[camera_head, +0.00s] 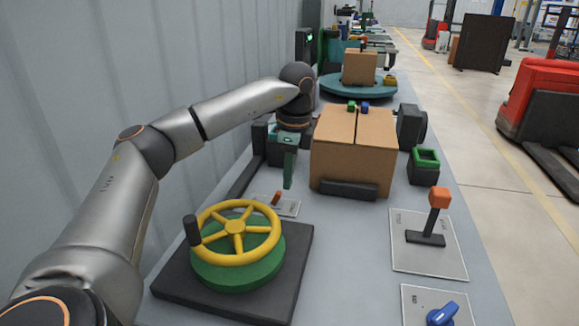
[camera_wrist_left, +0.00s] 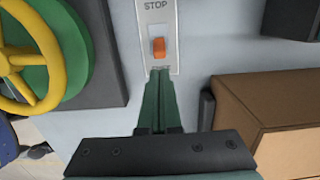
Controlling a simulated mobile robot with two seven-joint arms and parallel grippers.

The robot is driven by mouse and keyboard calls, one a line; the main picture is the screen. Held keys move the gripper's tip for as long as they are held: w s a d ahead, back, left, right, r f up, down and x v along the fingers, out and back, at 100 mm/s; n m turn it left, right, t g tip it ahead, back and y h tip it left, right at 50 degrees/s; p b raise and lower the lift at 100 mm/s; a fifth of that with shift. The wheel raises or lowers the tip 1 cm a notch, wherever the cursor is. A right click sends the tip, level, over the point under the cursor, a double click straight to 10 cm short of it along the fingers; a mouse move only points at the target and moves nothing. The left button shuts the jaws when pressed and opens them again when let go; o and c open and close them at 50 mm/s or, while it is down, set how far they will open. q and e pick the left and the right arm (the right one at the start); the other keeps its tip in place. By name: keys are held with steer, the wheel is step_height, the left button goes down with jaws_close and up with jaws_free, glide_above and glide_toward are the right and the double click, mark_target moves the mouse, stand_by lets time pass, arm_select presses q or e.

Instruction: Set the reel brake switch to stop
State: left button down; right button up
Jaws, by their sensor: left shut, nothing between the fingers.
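The reel brake switch is a small orange lever (camera_head: 277,198) on a light plate (camera_head: 289,208), just behind the yellow handwheel in the head view. In the left wrist view the orange lever (camera_wrist_left: 158,47) sits near the middle of its plate (camera_wrist_left: 157,23), with the word STOP at the plate's top end. My left gripper (camera_head: 288,186) is shut and empty, pointing down beside the switch. In the left wrist view its green fingertips (camera_wrist_left: 160,75) lie just below the lever, over the plate's lower end, and partly hide the lettering there. Contact with the lever cannot be told.
A yellow handwheel (camera_head: 236,228) on a green hub stands in front of the switch. A cardboard box (camera_head: 352,160) stands behind it to the right. An orange-topped lever (camera_head: 438,198) and a blue knob (camera_head: 442,313) are on the right. Bare grey bench (camera_head: 345,240) lies between.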

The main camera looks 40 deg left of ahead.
mark_target(276, 198)
arm_select(q)
step_height(276, 198, down, 4)
steer(key=shift+a+f, duration=0.15)
stand_by(0.5)
